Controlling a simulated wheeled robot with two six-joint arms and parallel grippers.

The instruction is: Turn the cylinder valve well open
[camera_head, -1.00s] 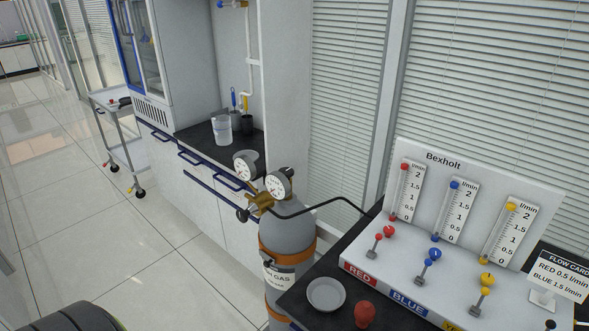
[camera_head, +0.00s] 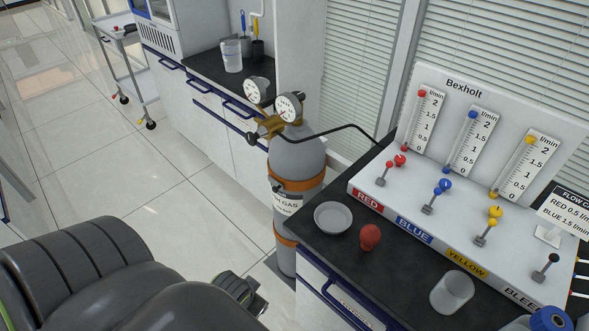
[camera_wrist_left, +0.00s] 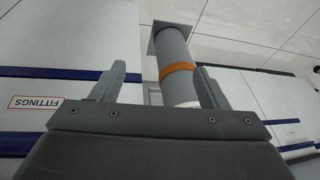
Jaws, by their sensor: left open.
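The grey gas cylinder (camera_head: 297,232) stands on the floor at the left end of the bench, with orange bands around it. Its brass valve and regulator (camera_head: 269,125) are on top, with two round gauges (camera_head: 288,107) and a dark knob (camera_head: 252,138) on the left. In the left wrist view my left gripper (camera_wrist_left: 161,75) is open and empty. The cylinder (camera_wrist_left: 176,52) shows beyond and between its fingers, not gripped; the valve is not visible there. My right gripper is not in view.
The black bench (camera_head: 320,246) holds a grey dish (camera_head: 333,218), a red bulb (camera_head: 370,238), a beaker (camera_head: 452,292) and the Bexholt flow panel (camera_head: 430,190). A black hose (camera_head: 340,129) runs from the regulator towards the panel. Tiled floor lies open left of the cylinder.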

